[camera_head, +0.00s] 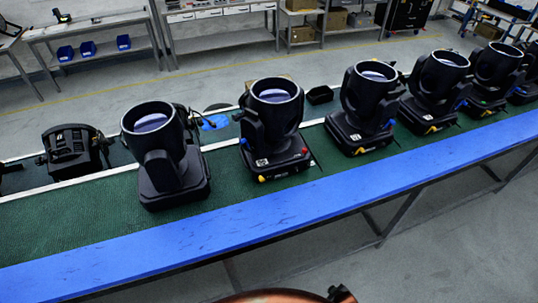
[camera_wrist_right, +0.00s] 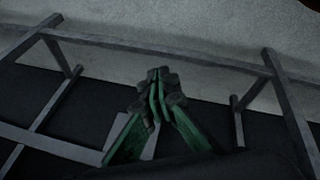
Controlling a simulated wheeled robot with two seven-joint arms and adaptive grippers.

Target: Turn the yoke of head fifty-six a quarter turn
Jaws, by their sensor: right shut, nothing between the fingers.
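Several black moving-head lights stand in a row on the green bench top (camera_head: 60,232). The nearest full ones are a left light (camera_head: 160,165), a second light (camera_head: 272,125) with yellow, blue and red spots on its base, and a third light (camera_head: 365,105). Their lenses face up in U-shaped yokes. The labels are too small to read, so I cannot tell which is head fifty-six. My right gripper (camera_wrist_right: 158,90) shows in the right wrist view, shut and empty, with no light in that view. My left gripper is not in view.
A blue rail (camera_head: 250,222) runs along the bench's front edge. A low black unit (camera_head: 73,150) sits at the left. Grey frame bars (camera_wrist_right: 195,65) and pale floor surround my right gripper. Shelves with blue bins (camera_head: 88,48) stand at the back.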

